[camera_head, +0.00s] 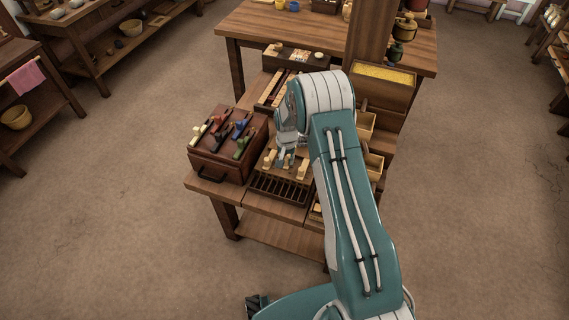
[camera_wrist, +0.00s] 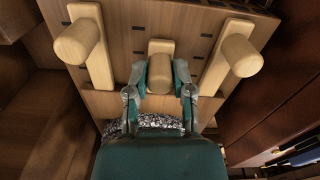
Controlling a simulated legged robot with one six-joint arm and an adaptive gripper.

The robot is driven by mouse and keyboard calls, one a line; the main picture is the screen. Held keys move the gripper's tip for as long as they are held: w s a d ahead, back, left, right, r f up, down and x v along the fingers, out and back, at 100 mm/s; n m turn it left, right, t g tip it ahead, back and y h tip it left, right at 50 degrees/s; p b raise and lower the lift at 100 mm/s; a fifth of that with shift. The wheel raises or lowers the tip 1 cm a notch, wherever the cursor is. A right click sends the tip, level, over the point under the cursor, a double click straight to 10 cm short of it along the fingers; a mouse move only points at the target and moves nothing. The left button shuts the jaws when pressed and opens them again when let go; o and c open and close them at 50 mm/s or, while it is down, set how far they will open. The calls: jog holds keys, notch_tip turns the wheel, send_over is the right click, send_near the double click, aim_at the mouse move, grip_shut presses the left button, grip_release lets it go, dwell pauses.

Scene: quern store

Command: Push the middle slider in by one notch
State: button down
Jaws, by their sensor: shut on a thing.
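The slider board (camera_wrist: 131,20) is a wooden block with dark notch marks and three pale wooden sliders with round knobs. In the wrist view the middle slider (camera_wrist: 160,70) sits between the left slider (camera_wrist: 79,41) and the right slider (camera_wrist: 236,55). My gripper (camera_wrist: 160,78) has one finger on each side of the middle knob and is shut on it. In the head view the board (camera_head: 272,160) lies on the table, with my gripper (camera_head: 287,155) over its middle. The middle knob is mostly hidden there by my gripper.
A brown case with coloured levers (camera_head: 228,145) stands close left of the board. A slatted dark rack (camera_head: 278,190) lies in front. Small wooden bins (camera_head: 374,166) and a box of yellow grain (camera_head: 384,75) stand to the right. The floor at left is clear.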

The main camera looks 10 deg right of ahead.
aim_at(286, 158)
jog(key=shift+c, duration=2.4)
grip_release()
jog(key=shift+a+f, duration=0.1)
notch_tip(286, 158, up, 12)
